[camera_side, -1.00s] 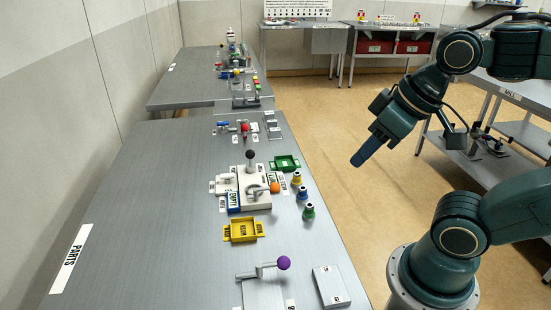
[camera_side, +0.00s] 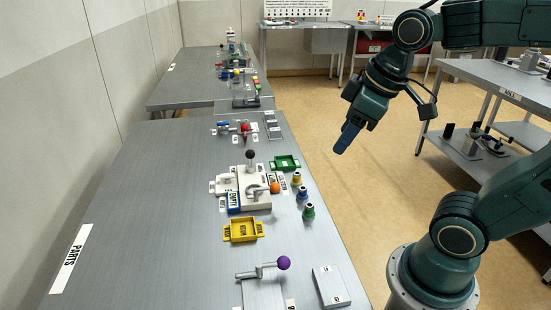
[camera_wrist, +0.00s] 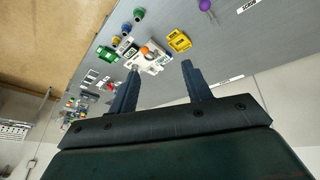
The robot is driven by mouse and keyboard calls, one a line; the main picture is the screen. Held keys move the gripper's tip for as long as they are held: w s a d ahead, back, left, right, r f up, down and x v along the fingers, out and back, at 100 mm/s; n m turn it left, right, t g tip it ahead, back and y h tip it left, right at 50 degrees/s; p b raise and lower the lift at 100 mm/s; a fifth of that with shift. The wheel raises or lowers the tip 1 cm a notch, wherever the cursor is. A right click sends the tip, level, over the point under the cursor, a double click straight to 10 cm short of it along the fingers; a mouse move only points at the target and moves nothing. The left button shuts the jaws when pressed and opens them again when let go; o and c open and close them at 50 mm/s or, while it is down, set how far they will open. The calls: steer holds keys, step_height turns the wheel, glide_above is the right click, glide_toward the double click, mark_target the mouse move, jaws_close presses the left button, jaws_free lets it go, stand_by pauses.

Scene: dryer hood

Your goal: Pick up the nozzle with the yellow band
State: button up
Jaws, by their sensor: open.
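The nozzle with the yellow band (camera_side: 297,178) stands at the right edge of the grey table, the farthest of three small banded nozzles in a row. The blue-banded nozzle (camera_side: 302,194) and the green-banded nozzle (camera_side: 308,211) stand nearer the side camera. In the wrist view the yellow-banded nozzle (camera_wrist: 116,29) shows at the upper left, beside the blue one and the green one. My gripper (camera_side: 341,146) is in the air to the right of the table edge, above and apart from the nozzles. In the wrist view its two fingers (camera_wrist: 160,78) are spread with nothing between them.
A white fixture with a black-knobbed lever (camera_side: 251,171) stands left of the nozzles. A green tray (camera_side: 287,162) lies behind them and a yellow tray (camera_side: 241,230) in front left. A purple-knobbed lever (camera_side: 283,263) is nearer.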

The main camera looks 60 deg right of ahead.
steer(key=w+d+f+n+g, duration=0.15)
steer(key=w+d+n, duration=0.25)
steer(key=w, duration=0.4)
steer(key=n+g, duration=0.3)
steer(key=n, duration=0.7)
glide_above(298, 173)
step_height(298, 173, down, 14)
steer(key=shift+f, duration=0.1)
step_height(298, 173, down, 8)
steer(key=shift+r, duration=0.1)
steer(key=shift+f, duration=0.4)
steer(key=shift+f, duration=0.1)
